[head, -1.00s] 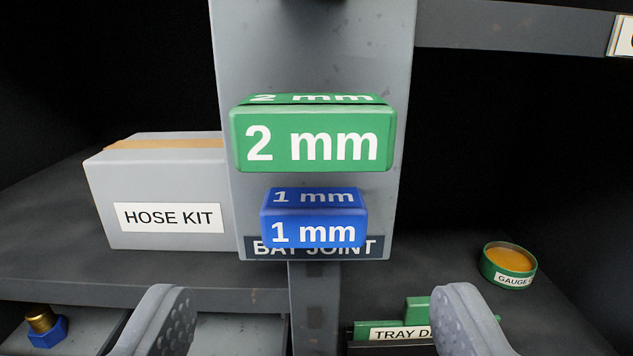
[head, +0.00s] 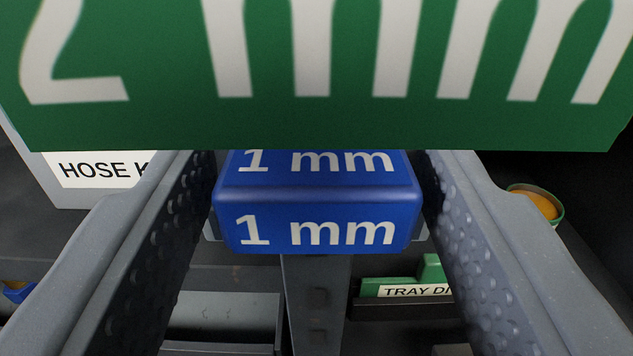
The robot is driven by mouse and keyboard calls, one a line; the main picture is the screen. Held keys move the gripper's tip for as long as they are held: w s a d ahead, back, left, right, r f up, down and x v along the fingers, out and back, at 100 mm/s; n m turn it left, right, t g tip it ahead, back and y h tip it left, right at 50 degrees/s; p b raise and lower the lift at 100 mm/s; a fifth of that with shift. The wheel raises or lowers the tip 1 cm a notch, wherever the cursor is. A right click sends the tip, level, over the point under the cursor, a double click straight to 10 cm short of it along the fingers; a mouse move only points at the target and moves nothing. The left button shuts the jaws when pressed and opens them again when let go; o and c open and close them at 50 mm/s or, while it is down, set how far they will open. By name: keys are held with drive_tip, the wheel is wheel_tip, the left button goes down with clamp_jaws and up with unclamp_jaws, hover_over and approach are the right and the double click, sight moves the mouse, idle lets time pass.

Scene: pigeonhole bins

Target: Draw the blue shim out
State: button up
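The blue shim (head: 317,223), a block marked 1 mm, sits at the centre of the head view, against the grey upright panel. My gripper (head: 318,185) is around it, with one dimpled finger on each side and the fingertips alongside its ends. The fingers look open. Any gap to the shim is very thin, and I cannot tell whether they touch it. A large green shim (head: 318,125) marked 2 mm is directly above and nearer to me. It covers the top of the view and hides most of the panel.
A grey hose kit box (head: 70,195) stands at the left, partly hidden. A round green tin (head: 538,203) stands at the right. A green tray divider (head: 400,290) and a blue fitting (head: 17,290) are lower down. A grey post (head: 317,305) stands below the shim.

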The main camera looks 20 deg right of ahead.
sight(313, 217)
drive_tip(key=c, duration=1)
drive_tip(key=shift+p+v, duration=0.55)
drive_tip(key=shift+v, duration=1.1)
drive_tip(key=shift+w, duration=0.1)
drive_tip(key=o, duration=1.4)
drive_tip(key=p+v, duration=0.1)
drive_tip(key=v, duration=1.3)
drive_tip(key=shift+p, duration=0.35)
drive_tip(key=shift+r, duration=0.1)
